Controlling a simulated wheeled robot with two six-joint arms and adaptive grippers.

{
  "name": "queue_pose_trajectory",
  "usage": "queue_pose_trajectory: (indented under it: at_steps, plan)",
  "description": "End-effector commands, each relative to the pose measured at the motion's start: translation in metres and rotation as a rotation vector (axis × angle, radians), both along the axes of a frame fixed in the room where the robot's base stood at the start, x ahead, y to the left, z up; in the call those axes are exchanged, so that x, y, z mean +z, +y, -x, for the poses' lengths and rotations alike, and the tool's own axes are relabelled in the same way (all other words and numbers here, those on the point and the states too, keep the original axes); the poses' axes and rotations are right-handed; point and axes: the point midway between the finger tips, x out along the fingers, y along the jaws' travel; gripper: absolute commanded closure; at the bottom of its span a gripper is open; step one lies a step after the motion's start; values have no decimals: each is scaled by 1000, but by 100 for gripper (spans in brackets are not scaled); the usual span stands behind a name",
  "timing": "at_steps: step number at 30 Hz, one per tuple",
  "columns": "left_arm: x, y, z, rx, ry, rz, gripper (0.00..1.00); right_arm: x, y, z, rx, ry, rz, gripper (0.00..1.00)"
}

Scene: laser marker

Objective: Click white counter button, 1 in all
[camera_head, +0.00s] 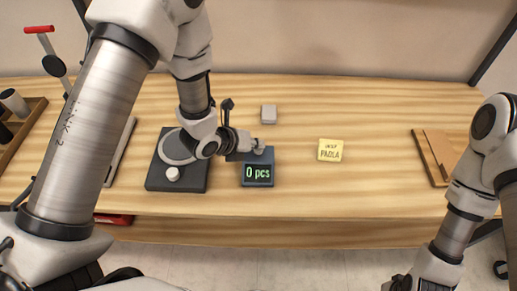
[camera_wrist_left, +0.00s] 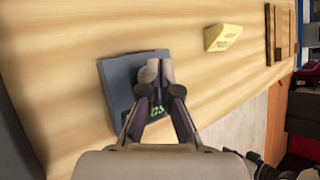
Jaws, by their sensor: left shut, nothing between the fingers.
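The counter (camera_head: 257,174) is a small dark box on the table with a green display reading "0 pcs". It also shows in the left wrist view (camera_wrist_left: 112,75), partly covered by my gripper. My left gripper (camera_head: 262,147) is shut and empty, with its fingertips over the back part of the counter; in the left wrist view the closed fingertips (camera_wrist_left: 155,71) overlap the counter's top. The white button is hidden behind the fingers, and I cannot tell whether they touch it. My right arm shows at the right edge; its gripper (camera_head: 405,284) is cut off at the bottom.
A dark device with a round plate and white knob (camera_head: 173,174) stands left of the counter. A yellow note (camera_head: 331,150) lies to the right, and a wooden tray (camera_head: 421,150) farther right. The table between them is clear.

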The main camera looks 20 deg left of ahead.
Motion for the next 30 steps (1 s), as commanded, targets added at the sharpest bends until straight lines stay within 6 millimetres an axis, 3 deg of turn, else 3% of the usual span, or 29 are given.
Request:
queue_pose_trajectory:
  at_steps: [23, 30]
  plan:
    - [-6, 0, 0, 0, 1, -1, 100, -6, 0, 0, 0, 0, 0, 60]
    - [5, 0, 0, -1, 0, -1, 100, 0, 0, 0, 0, 0, 0, 60]
